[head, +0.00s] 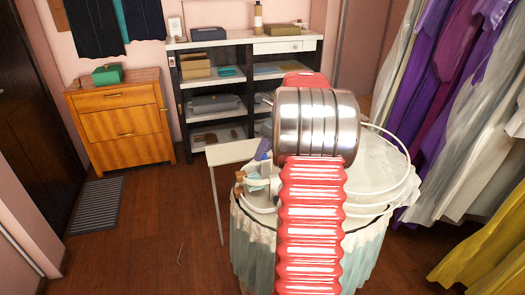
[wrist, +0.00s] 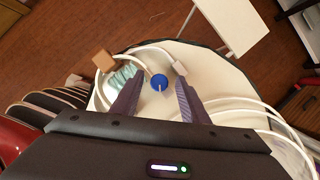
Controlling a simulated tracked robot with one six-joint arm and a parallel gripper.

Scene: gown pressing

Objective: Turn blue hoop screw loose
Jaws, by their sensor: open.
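The blue hoop screw (wrist: 160,82) shows in the wrist view as a small round blue head with a pale pin, above the white round top. My gripper (wrist: 158,88) is open, its two dark ridged fingers on either side of the screw. A gap shows on both sides, and I cannot tell the height difference. White hoops (wrist: 215,105) curve around the top; they also show in the head view (head: 405,182). A brown block (wrist: 103,61) and a grey block (wrist: 179,67) sit on the hoop ends.
The round table (head: 250,245) has a pale green skirt. A narrow white board (head: 232,152) stands beside it. A black shelf unit (head: 212,130) and wooden cabinet (head: 120,125) are behind. Hanging gowns (head: 440,110) fill the right.

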